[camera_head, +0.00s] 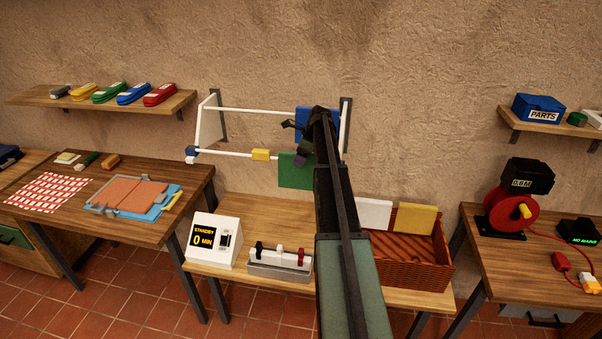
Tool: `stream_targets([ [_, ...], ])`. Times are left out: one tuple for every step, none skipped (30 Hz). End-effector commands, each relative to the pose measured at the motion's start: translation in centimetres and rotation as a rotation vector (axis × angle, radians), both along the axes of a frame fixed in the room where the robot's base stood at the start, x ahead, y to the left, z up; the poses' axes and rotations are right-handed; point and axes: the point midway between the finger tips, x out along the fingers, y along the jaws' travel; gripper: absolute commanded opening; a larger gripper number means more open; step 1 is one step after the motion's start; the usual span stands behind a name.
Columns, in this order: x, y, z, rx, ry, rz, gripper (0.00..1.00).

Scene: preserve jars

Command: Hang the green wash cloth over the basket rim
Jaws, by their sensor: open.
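The green wash cloth (294,172) hangs over the front bar of a white wall rack, its right part hidden behind my arm. My gripper (293,141) is open at the rack, just above the cloth; the arm hides part of it, and I cannot tell whether it touches the cloth. The brown-red basket (436,277) stands on the middle table, right of my arm and below the rack. A white cloth (374,214) and a yellow cloth (416,220) hang at its back rim. My arm hides the basket's left end.
A blue cloth (309,118) hangs on the rack's back bar (255,111), and a yellow clip (261,155) sits on the front bar. A timer box (215,241) and a small grey fixture (280,263) stand left of my arm. A red reel (513,210) stands on the right table.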

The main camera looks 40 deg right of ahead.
Motion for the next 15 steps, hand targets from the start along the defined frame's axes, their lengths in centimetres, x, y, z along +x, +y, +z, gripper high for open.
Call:
stream_targets([
  [0.00, 0.00, 0.01, 0.000, 0.000, 0.000, 0.63],
  [0.00, 0.00, -0.01, 0.000, 0.000, 0.000, 0.63],
  [0.00, 0.00, -0.05, 0.000, 0.000, 0.000, 0.63],
  [-0.01, 0.01, -0.11, 0.000, 0.000, 0.000, 0.63],
  [0.00, 0.00, -0.15, 0.000, 0.000, 0.000, 0.63],
  [-0.01, 0.01, -0.23, 0.000, 0.000, 0.000, 0.63],
  [0.00, 0.00, -0.28, 0.000, 0.000, 0.000, 0.63],
  [0.00, 0.00, -0.34, 0.000, 0.000, 0.000, 0.63],
  [-0.01, 0.00, -0.39, 0.000, 0.000, 0.000, 0.63],
  [-0.01, 0.00, -0.43, 0.000, 0.000, 0.000, 0.63],
  [-0.01, 0.00, -0.47, 0.000, 0.000, 0.000, 0.63],
  [-0.01, 0.00, -0.50, 0.000, 0.000, 0.000, 0.63],
  [-0.01, 0.00, -0.51, 0.000, 0.000, 0.000, 0.63],
  [-0.01, 0.00, -0.50, 0.000, 0.000, 0.000, 0.63],
  [0.00, 0.00, -0.49, 0.000, 0.000, 0.000, 0.63],
])
